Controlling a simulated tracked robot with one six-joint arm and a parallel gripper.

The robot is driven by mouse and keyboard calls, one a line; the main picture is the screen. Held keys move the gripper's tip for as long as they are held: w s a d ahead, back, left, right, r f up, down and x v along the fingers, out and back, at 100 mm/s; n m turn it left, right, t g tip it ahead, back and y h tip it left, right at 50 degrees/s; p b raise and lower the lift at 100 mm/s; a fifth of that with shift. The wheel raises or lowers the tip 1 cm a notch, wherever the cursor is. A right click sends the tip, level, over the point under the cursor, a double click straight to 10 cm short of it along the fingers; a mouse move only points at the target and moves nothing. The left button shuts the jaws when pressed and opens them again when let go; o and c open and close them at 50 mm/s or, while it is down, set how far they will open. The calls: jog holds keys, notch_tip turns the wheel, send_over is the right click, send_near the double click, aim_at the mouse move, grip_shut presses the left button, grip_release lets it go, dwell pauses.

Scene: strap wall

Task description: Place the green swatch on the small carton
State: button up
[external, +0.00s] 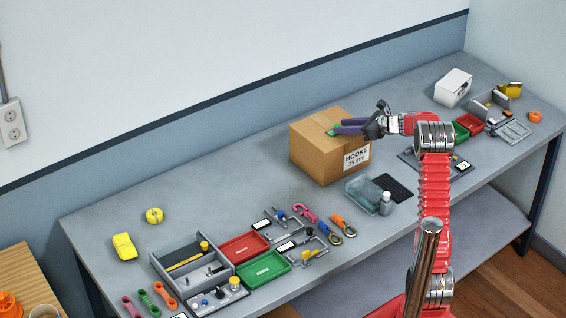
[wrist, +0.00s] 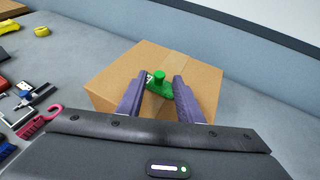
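The green swatch (external: 333,131) is a small green piece with a round knob, lying on top of the small carton (external: 308,149). In the wrist view the swatch (wrist: 160,84) sits near the middle of the carton's top (wrist: 118,76), beside the tape seam. The carton is brown cardboard with a white "HOOKS" label. My gripper (external: 339,127) reaches over the carton from the right. In the wrist view its purple fingers (wrist: 161,77) stand apart on either side of the swatch, with room around the knob. Whether a fingertip touches the swatch's edge is hard to tell.
A clear bin (external: 362,196) and a small bottle (external: 386,204) stand in front of the carton. Red and green trays (external: 264,268), tools and a grey organizer (external: 160,264) fill the front left. A white box (external: 453,87) stands far right. The bench behind and left of the carton is bare.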

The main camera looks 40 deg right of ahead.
jog(key=v, duration=1)
jog(key=shift+s, duration=0.25)
jog(key=shift+r, duration=0.1)
jog(key=s+a+r+n+g, duration=0.1)
jog(key=s+a+n+g, duration=0.1)
jog(key=s+a+n, duration=0.45)
jog(key=s+a+r+n+g, duration=0.1)
jog(key=a+n+g, duration=0.15)
jog(key=a, duration=0.75)
jog(key=s+a+r+n+g, duration=0.1)
jog(key=s+a+n, duration=0.35)
jog(key=a, duration=0.35)
jog(key=s+a+f+n+h, duration=0.1)
jog(key=s+a+n+h, duration=0.1)
jog(key=s+n, duration=0.7)
jog(key=s+a+f+n+g+h, duration=0.1)
jog(key=s+a+n+h, duration=0.2)
jog(key=s+n, duration=0.6)
jog(key=shift+s+a, duration=0.95)
jog(key=shift+s, duration=0.6)
jog(key=shift+f, duration=0.15)
